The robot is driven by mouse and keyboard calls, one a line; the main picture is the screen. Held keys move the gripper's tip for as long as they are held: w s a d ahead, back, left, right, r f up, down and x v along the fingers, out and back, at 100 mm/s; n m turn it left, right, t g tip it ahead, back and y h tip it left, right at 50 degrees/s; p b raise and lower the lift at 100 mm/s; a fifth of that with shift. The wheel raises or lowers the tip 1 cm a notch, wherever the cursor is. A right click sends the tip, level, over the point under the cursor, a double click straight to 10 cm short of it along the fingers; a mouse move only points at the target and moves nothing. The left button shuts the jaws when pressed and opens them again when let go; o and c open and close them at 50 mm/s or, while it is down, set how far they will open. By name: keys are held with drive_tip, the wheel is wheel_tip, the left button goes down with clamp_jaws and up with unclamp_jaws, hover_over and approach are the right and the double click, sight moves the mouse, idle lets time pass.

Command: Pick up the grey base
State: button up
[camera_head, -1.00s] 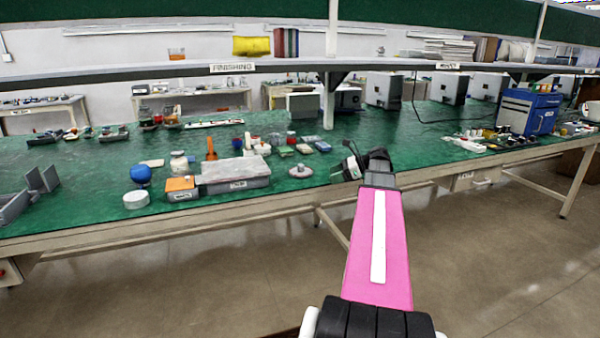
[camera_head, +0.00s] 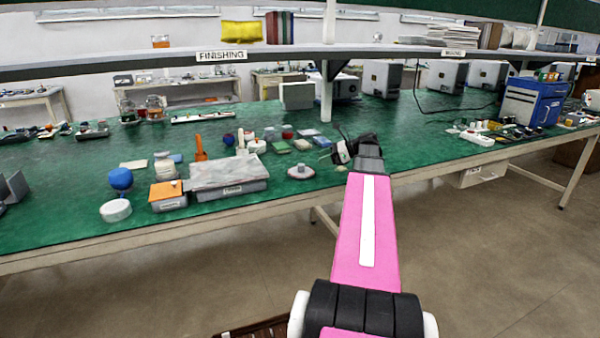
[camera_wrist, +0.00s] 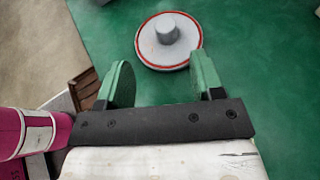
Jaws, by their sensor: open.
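The grey base (camera_head: 301,172) is a round, flat disc with a red rim and a short grey post in its middle. It lies on the green bench top near the front edge. In the wrist view the base (camera_wrist: 168,41) is just beyond the fingertips, apart from them. My gripper (camera_wrist: 160,75) is open and empty, with two green finger pads spread either side of bare green mat. In the head view my gripper (camera_head: 344,152) is to the right of the base, partly hidden by my arm.
Left of the base stand a grey lidded box (camera_head: 230,187), an orange-topped box (camera_head: 168,203), a white round tub (camera_head: 116,210) and a blue ball (camera_head: 121,179). Small coloured parts (camera_head: 280,146) lie behind the base. A shelf (camera_head: 400,58) crosses above the bench.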

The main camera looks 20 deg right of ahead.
sight(303, 164)
drive_tip(key=x, duration=0.3)
drive_tip(key=shift+w+a+f, duration=0.15)
drive_tip(key=shift+a, duration=0.15)
drive_tip(key=shift+w+d+x, duration=0.1)
drive_tip(key=shift+w+x, duration=0.05)
drive_tip(key=shift+x, duration=1.2)
drive_tip(key=shift+w+d+x, duration=0.1)
drive_tip(key=shift+w+x, duration=0.05)
drive_tip(key=shift+x, duration=1.15)
drive_tip(key=shift+f, duration=0.15)
drive_tip(key=c, duration=1)
